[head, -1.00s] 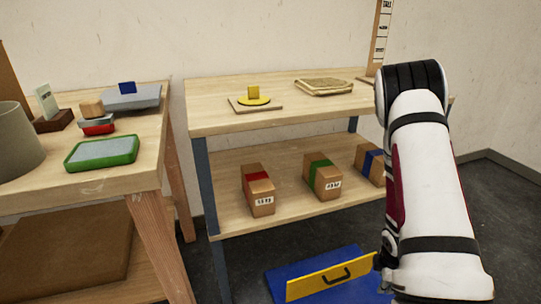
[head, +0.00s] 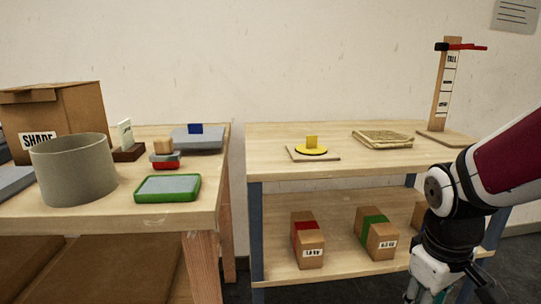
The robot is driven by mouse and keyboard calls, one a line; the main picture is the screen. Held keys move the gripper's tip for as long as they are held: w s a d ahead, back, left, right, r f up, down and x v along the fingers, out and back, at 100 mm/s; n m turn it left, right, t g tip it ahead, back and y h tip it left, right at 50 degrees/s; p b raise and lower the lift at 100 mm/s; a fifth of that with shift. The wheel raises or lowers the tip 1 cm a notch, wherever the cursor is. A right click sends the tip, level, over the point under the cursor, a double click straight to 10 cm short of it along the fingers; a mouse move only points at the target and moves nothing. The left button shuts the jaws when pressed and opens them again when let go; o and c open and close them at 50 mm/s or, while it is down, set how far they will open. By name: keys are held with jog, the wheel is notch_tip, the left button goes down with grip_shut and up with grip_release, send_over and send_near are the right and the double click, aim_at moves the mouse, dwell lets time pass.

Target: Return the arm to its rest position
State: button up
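My arm shows at the right of the head view, with its red and white link reaching in from the right edge and a black wrist joint below it. My gripper (head: 425,292) hangs at the bottom edge, pointing down, in front of the right table's lower shelf. Only its upper part shows; its fingertips are cut off, so I cannot tell whether it is open or shut or holds anything. My arm hides part of the right table's right end.
The right table (head: 270,140) bears a yellow disc (head: 311,150), a tan slab (head: 382,139) and a height post (head: 446,85). Banded boxes stand on its lower shelf (head: 280,262). The left table (head: 150,220) holds a grey shade (head: 75,170), a carton (head: 75,110) and a green-rimmed tray (head: 167,188).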

jog(key=s+a+r+m+y, duration=0.1)
jog(key=s+a+r, duration=0.25)
jog(key=s, duration=0.25)
jog(key=s+a+r+m, duration=0.1)
jog(key=s+a+r, duration=0.1)
jog(key=s+a, duration=0.3)
jog(key=s+a+r+m+y, duration=0.1)
jog(key=s+a+r+m, duration=0.15)
jog(key=s, duration=0.45)
notch_tip(320, 180, up, 33)
jog(key=n+t+p, duration=0.1)
jog(key=t+p, duration=0.2)
jog(key=p, duration=2.8)
jog(key=shift+w+d+r+p, duration=0.15)
jog(key=shift+w+d+p, duration=0.15)
jog(key=shift+d, duration=0.1)
